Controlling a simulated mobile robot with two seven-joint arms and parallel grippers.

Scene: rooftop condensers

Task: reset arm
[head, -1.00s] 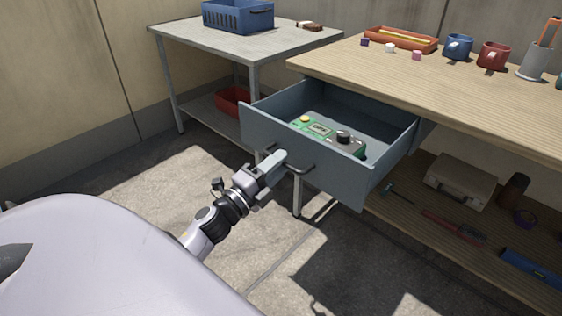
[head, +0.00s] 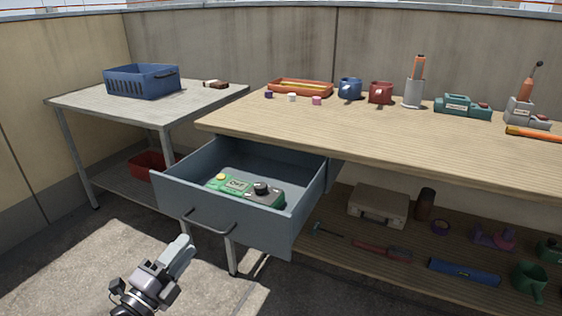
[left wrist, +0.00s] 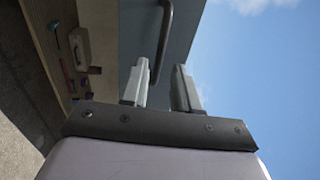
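My left gripper (head: 178,252) is in the lower left of the head view, in front of the open grey-blue drawer and apart from its handle (head: 209,228). In the left wrist view the two fingers (left wrist: 158,80) stand apart with nothing between them. The dark bar handle (left wrist: 164,45) shows beyond the fingers, on the drawer front (left wrist: 188,35). The drawer (head: 225,215) is pulled out from under the wooden bench. A green device (head: 240,190) with a yellow button and a dark knob lies inside it. My right gripper is not in view.
The wooden bench (head: 400,135) holds an orange tray (head: 300,88), mugs and several tools. A lower shelf holds a case (head: 379,205) and more tools. A grey table (head: 200,100) with a blue basket (head: 142,81) stands left. Floor left of the drawer is clear.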

